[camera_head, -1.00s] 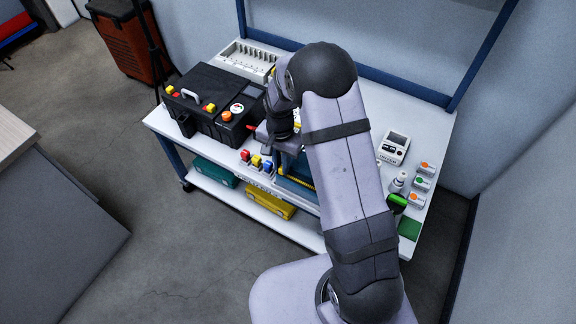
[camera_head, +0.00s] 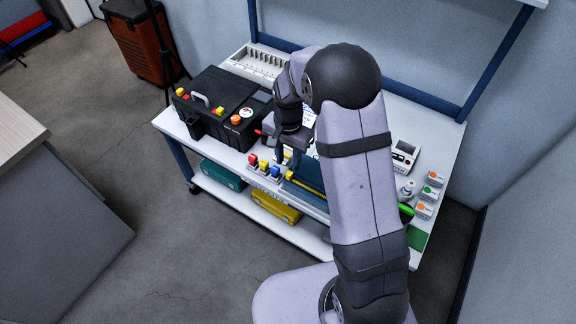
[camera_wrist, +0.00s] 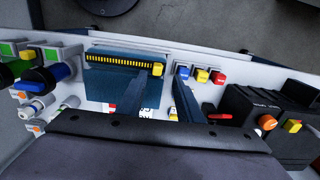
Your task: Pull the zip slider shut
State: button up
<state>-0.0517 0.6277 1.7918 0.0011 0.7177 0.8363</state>
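A dark blue pouch (camera_wrist: 110,63) with a yellow-toothed zip (camera_wrist: 118,59) lies on the white bench top in the wrist view. The yellow zip slider (camera_wrist: 157,69) is at the zip's right end there.
Blue, yellow and red blocks (camera_wrist: 201,75) stand close beside the pouch. A black case (camera_head: 215,105) stands on the bench left of my gripper in the head view. A white meter (camera_head: 404,155), bottle and small boxes stand to the right. The bench's front edge is close to the pouch.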

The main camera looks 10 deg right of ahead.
jog(key=shift+r, duration=1.35)
jog(key=n, duration=0.2)
jog(key=shift+w+n, duration=0.1)
jog(key=shift+n, duration=0.3)
jog(key=s+f+n+g+p, duration=0.15)
jog(key=s+n, duration=0.45)
jog(key=s, duration=0.9)
jog(key=s+d+r+p, duration=0.2)
jog(key=s+r+p, duration=0.2)
jog(key=s+r, duration=0.4)
notch_tip(320, 180, up, 10)
jog(key=w+f+t+p, duration=0.1)
jog(key=w+t+p, duration=0.1)
jog(key=p, duration=0.4)
notch_tip(320, 180, down, 38)
jog(key=b, duration=3.8)
jog(key=shift+r+b, duration=0.15)
jog(key=shift+b, duration=0.2)
